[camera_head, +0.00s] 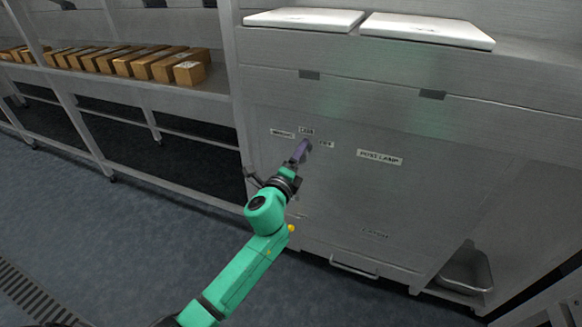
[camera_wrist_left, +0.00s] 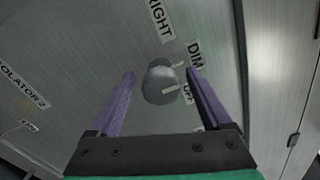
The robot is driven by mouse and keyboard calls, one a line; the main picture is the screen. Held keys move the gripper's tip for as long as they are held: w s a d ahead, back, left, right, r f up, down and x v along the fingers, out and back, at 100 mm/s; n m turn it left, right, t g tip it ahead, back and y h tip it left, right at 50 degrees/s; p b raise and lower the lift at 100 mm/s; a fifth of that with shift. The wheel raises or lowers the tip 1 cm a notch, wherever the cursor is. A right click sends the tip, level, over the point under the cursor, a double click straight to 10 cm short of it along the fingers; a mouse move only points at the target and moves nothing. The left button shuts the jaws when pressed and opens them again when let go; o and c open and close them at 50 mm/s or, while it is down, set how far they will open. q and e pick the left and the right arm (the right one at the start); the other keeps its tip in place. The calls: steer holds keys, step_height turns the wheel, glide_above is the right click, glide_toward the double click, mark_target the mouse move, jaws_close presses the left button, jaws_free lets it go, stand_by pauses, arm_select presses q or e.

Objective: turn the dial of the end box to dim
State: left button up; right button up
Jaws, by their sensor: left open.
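The grey round dial (camera_wrist_left: 155,84) is on the steel front of the end box (camera_head: 350,200). In the left wrist view, the labels DIM (camera_wrist_left: 195,54) and OFF (camera_wrist_left: 188,94) are right of it, and a label ending in RIGHT (camera_wrist_left: 160,18) is above. A pale mark on the dial's lower right side points toward OFF. My left gripper (camera_head: 303,151) is open at the panel. In the left wrist view its purple fingers (camera_wrist_left: 160,90) stand either side of the dial, with visible gaps. In the head view the gripper hides the dial. My right gripper is not in view.
A POST LAMP label (camera_head: 379,157) is right of the dial on the panel. White slabs (camera_head: 425,29) lie on top of the box. Several brown boxes (camera_head: 150,63) line a shelf at left. A metal tray (camera_head: 467,270) sits low at right. The floor at left is clear.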

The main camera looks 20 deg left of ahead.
arm_select(q)
steer(key=s, duration=1.3)
steer(key=shift+s+a, duration=0.4)
steer(key=shift+a, duration=0.05)
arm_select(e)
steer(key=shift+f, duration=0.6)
